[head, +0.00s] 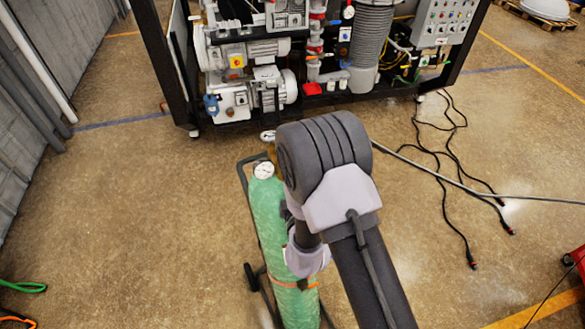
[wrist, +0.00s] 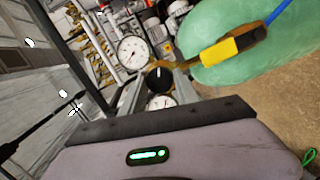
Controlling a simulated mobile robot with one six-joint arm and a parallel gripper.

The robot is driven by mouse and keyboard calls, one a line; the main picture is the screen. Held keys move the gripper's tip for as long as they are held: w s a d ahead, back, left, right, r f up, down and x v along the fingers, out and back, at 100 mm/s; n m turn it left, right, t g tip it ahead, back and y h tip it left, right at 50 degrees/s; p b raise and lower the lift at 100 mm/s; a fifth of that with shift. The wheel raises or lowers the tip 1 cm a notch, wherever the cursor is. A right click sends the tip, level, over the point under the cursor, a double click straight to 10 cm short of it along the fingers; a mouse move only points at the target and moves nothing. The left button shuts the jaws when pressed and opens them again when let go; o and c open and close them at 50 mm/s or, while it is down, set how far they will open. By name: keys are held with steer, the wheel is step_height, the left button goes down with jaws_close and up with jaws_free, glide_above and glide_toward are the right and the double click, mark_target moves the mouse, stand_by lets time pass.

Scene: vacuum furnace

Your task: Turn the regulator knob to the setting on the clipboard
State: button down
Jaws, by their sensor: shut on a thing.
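The black regulator knob (wrist: 158,77) shows in the middle of the wrist view, between the grey fingers of my gripper (wrist: 157,87). My gripper is shut on the knob. One round white gauge (wrist: 133,51) is beyond the knob, and a second gauge (wrist: 162,102) is nearer and partly covered by my gripper. The knob's pointer and scale are too small to read. The green gas cylinder (head: 268,215) stands below my arm in the head view, with a gauge (head: 264,170) at its top. My arm hides the knob and gripper there. No clipboard is in view.
A yellow fitting with a blue hose (wrist: 233,47) lies close to the green cylinder in the wrist view. The furnace frame with pumps (head: 245,60) stands beyond the cylinder. Black cables (head: 455,180) lie on the floor at right.

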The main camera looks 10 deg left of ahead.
steer(key=m+g+p, duration=0.1)
steer(key=m+p, duration=0.1)
steer(key=m, duration=0.2)
steer(key=m+g+p, duration=0.1)
steer(key=m, duration=0.2)
steer(key=shift+r+m+p, duration=0.2)
steer(key=shift+m+p, duration=0.2)
stand_by(0.3)
steer(key=shift+w, duration=0.1)
steer(key=c, duration=0.9)
jaws_free()
